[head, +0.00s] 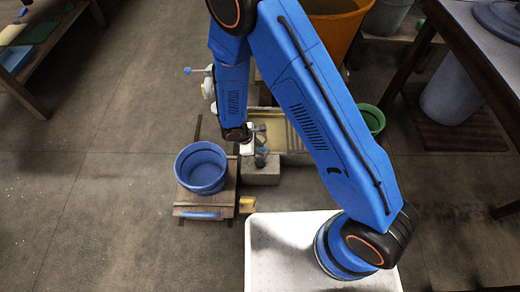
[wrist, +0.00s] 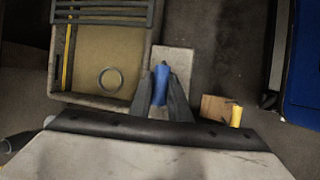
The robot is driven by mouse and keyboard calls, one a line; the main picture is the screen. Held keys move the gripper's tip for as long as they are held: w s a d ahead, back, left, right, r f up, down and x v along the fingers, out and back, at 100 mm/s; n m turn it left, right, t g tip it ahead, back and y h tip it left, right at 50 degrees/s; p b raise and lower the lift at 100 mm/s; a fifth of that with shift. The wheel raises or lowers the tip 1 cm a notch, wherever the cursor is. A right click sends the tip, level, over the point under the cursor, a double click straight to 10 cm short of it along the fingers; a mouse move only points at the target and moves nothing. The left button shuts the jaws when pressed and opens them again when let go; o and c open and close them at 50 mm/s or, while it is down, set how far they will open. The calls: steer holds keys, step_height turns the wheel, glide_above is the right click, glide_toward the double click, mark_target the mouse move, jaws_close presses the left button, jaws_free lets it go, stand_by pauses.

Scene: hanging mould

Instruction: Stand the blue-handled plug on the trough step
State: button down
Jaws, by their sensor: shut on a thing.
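My gripper (wrist: 162,98) is shut on the blue-handled plug (wrist: 160,84), with one dark finger on each side of the blue handle. The plug's lower end is hidden. The trough step (wrist: 173,58), a pale grey block beside the trough, lies under and behind the plug in the wrist view; I cannot tell whether they touch. In the head view my gripper (head: 260,157) is just over the step (head: 262,175), and the plug cannot be made out clearly. The trough (head: 297,157) holds yellowish content; a ring (wrist: 110,79) shows in it in the wrist view.
A blue bucket (head: 201,170) stands on a low wooden stand left of the step. A yellow-handled thing (wrist: 236,116) is by a wooden piece. A green tub (head: 373,119) and an orange bucket (head: 337,28) are behind.

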steer(key=c, duration=1.7)
jaws_free()
steer(key=shift+f, duration=0.1)
steer(key=shift+o, duration=0.2)
steer(key=v, duration=1.2)
